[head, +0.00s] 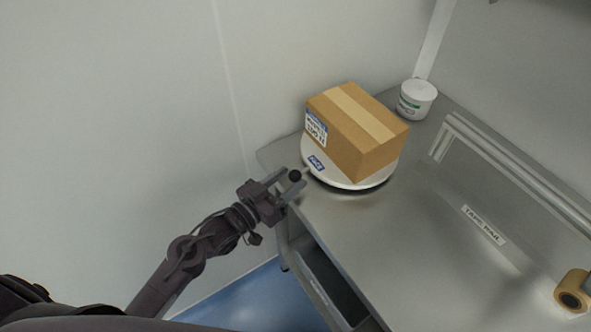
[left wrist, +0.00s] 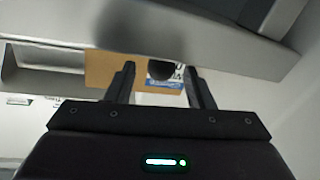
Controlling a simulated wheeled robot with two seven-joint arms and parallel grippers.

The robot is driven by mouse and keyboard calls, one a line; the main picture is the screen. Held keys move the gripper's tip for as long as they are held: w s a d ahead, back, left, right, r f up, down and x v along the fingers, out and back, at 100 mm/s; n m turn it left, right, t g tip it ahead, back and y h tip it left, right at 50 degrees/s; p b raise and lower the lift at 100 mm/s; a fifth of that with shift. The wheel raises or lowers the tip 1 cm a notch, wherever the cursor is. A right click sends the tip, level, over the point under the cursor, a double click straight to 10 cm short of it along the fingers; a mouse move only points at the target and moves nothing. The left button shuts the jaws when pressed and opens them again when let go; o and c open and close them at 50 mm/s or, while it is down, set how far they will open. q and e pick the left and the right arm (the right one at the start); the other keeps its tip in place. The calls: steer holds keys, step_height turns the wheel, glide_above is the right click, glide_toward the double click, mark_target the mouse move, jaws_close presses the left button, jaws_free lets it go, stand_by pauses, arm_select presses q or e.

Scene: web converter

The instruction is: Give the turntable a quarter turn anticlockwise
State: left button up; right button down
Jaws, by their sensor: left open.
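The turntable (head: 331,177) is a round white disc with a dark base and a blue label, near the table's left corner. A taped brown cardboard box (head: 362,140) sits on it, its white and blue label facing left. A black ball knob (head: 295,176) stands at the turntable's left edge. My left gripper (head: 294,180) is open, with its fingers on either side of the knob. In the left wrist view the knob (left wrist: 160,71) shows between the fingertips (left wrist: 160,77), with the box (left wrist: 105,70) behind. I cannot tell whether the fingers touch the knob. My right gripper is not in view.
A white tub (head: 416,101) stands behind the box in the back corner. A metal rail frame (head: 515,170) and a tape roll (head: 573,291) are at the right. The grey tabletop (head: 400,240) is clear in front. An open drawer (head: 330,285) is below the table's edge.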

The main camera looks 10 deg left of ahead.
arm_select(q)
steer(key=shift+x, duration=1.2)
steer(key=shift+w+d, duration=0.1)
steer(key=shift+w, duration=0.1)
steer(key=c, duration=0.9)
jaws_close()
steer(key=shift+s, duration=0.1)
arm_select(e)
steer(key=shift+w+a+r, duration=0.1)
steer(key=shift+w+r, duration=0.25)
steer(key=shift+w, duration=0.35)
